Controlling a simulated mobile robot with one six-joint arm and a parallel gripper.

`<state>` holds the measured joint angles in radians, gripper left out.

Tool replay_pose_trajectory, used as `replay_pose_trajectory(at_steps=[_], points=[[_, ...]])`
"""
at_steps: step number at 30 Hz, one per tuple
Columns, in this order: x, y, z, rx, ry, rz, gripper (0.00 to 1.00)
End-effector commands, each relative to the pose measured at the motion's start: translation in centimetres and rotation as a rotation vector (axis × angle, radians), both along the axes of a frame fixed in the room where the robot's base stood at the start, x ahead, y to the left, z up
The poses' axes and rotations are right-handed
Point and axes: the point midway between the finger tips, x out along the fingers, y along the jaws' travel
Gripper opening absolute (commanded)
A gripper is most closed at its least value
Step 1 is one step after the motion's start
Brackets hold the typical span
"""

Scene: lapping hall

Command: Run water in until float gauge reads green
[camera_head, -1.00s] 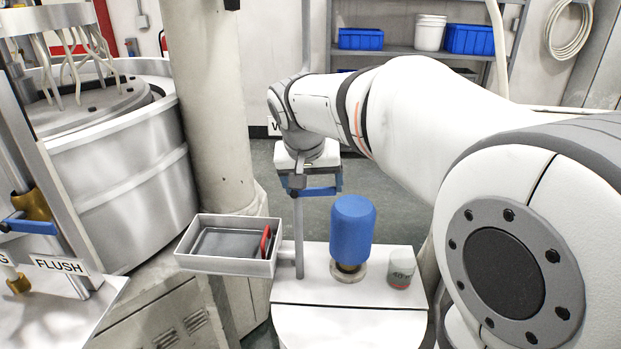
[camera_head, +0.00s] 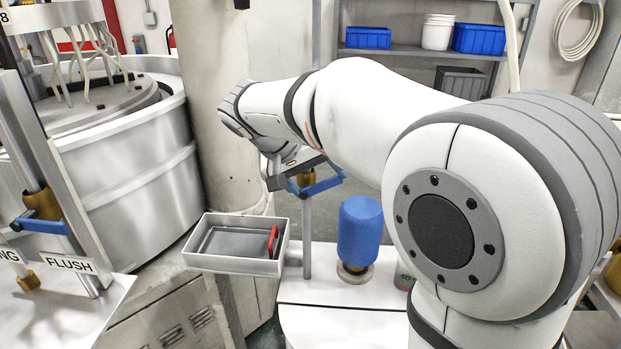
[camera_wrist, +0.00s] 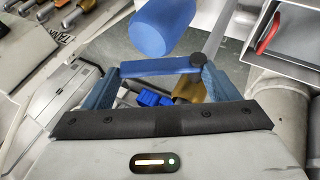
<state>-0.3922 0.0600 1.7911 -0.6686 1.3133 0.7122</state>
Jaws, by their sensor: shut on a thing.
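A valve with a brass body (camera_head: 305,179) and a blue lever (camera_head: 324,186) tops a thin upright pipe (camera_head: 307,235). My gripper (camera_head: 306,187) is at this lever. In the wrist view, the blue lever (camera_wrist: 150,68) spans between the two fingers of my gripper (camera_wrist: 157,75), with its dark pivot near the right finger. The brass body (camera_wrist: 188,90) shows behind it. My gripper is shut on the lever. I cannot make out a float gauge or running water in either view.
A grey tray (camera_head: 192,259) with a red-handled thing (camera_head: 273,241) stands left of the pipe. A blue cylinder (camera_head: 360,230) stands to its right, on the white stand (camera_head: 335,290). Far left are a FLUSH label (camera_head: 70,264), another blue lever (camera_head: 40,225) and a big round machine (camera_head: 130,180).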

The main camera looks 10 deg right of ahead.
Motion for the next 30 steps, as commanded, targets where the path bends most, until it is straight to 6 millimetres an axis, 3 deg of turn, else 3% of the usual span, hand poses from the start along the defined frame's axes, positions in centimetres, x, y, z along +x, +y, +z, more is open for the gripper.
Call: replay_pose_trajectory(at_steps=[7,8,14,23,30], points=[[0.1,0.1,0.1,0.001,-0.001,0.006,0.40],[0.1,0.1,0.1,0.001,-0.001,0.006,0.83],[0.0,0.1,0.0,0.000,-0.001,0.005,0.99],[-0.1,0.3,0.3,0.000,-0.001,0.005,1.00],[-0.9,2.4,3.3,0.002,-0.004,0.007,1.00]])
